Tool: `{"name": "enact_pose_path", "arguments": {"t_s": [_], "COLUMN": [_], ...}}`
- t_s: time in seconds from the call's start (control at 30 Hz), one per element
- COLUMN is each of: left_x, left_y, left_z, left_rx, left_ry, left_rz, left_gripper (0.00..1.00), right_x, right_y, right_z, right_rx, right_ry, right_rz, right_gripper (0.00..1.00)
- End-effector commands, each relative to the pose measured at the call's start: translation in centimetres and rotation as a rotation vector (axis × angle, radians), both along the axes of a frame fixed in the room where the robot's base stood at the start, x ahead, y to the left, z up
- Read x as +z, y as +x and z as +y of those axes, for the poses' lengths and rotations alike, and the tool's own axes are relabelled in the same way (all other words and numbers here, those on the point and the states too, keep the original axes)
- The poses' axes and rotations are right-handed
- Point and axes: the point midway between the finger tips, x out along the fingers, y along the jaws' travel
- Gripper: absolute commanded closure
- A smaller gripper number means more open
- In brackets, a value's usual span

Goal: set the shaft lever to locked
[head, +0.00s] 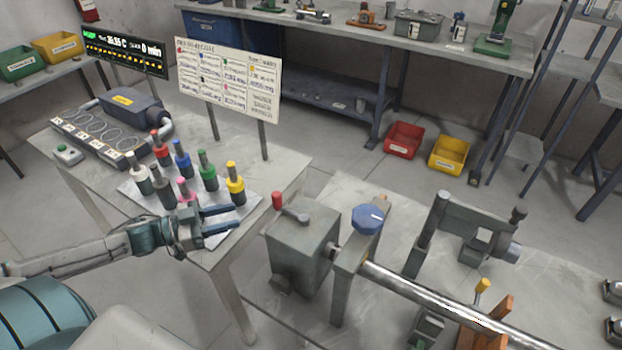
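A grey gearbox-like block (300,245) stands on the right-hand table. On its top is a short lever with a red knob (278,201), its arm lying roughly level, pointing left. Beside it an upright plate carries a blue knob (368,218). A bright metal shaft (440,305) runs from there to the lower right. A yellow-tipped handle (483,286) stands near the shaft. I cannot tell which is the shaft lever, and no locked mark is readable. My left gripper (237,217) is open and empty, left of the red knob and apart from it. My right gripper is not in view.
Several coloured-cap bottles (207,168) stand on a white board just behind my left gripper. A sign board (228,80) rises at the back of that table. A grey clamp-like fixture (470,225) stands right of the blue knob. Bare tabletop shows between the fixtures.

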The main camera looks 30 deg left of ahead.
Motion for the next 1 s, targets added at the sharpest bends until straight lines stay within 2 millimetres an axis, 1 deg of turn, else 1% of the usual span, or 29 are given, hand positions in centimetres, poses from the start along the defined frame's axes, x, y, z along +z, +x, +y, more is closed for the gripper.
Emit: {"name": "enact_pose_path", "arguments": {"t_s": [0.03,0.13,0.27,0.4,0.63,0.7,0.9,1.0], "left_x": [1.2,2.1,2.0,1.8,2.0,2.1,2.2,2.3], "left_y": [-0.4,-0.6,-0.1,1.2,3.0,3.4,4.6,5.2], "left_z": [-0.8,-1.6,-2.3,-3.7,-5.8,-6.3,-7.7,-8.4], "left_rx": [-0.041,-0.080,-0.086,-0.083,-0.080,-0.082,-0.080,-0.080], "left_ry": [-0.010,-0.026,-0.028,-0.029,-0.030,-0.031,-0.029,-0.030], "left_rz": [-0.001,-0.002,-0.004,-0.009,-0.009,-0.007,-0.007,-0.007], "left_gripper": [0.62,0.62,0.62,0.62,0.62,0.62,0.62,0.62], "right_x": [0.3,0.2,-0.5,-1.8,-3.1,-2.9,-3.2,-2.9], "right_y": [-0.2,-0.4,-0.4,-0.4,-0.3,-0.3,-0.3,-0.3], "right_z": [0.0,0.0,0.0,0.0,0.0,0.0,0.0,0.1], "right_rx": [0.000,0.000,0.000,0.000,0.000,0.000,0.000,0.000], "right_ry": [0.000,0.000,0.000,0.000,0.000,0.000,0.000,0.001], "right_rz": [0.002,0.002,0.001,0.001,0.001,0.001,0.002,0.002], "right_gripper": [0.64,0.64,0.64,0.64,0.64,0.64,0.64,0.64]}}
